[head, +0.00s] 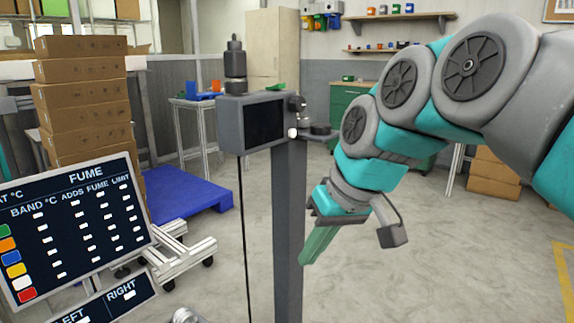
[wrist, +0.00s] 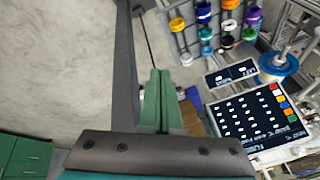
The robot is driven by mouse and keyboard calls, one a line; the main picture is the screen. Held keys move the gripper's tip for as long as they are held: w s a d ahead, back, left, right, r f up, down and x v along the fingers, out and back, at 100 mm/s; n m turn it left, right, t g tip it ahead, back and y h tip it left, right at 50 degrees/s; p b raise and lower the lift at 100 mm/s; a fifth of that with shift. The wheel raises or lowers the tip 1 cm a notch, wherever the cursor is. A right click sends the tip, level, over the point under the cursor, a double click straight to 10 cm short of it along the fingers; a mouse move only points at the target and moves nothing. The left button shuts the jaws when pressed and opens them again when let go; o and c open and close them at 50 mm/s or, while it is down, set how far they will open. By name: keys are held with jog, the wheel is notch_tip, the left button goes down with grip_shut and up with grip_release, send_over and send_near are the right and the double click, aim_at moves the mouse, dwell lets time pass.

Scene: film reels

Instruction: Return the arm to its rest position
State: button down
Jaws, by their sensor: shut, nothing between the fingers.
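My gripper (head: 308,258) hangs at the end of my teal and grey arm, in the middle of the head view. Its green fingers point down and to the left, pressed together with nothing held. My arm bends in from the upper right.
A dark box (head: 252,122) is fixed to the post. A fume board (head: 75,235) stands at left, near stacked cartons (head: 80,95) and a blue pallet (head: 185,193). The wrist view shows several coloured reels (wrist: 203,12) on a rack. Open floor (head: 430,260) lies right.

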jog(key=s+d+f+m+g+h, duration=0.2)
jog(key=s+d+f, duration=0.3)
jog(key=s+f, duration=0.5)
jog(key=s+d+f+m+g+h, duration=0.2)
jog(key=s+d+f, duration=0.4)
jog(key=s+f, duration=0.4)
notch_tip(320, 180, down, 2)
jog(key=shift+s+f+m, duration=0.1)
jog(key=shift+s+m, duration=0.05)
jog(key=shift+m, duration=0.15)
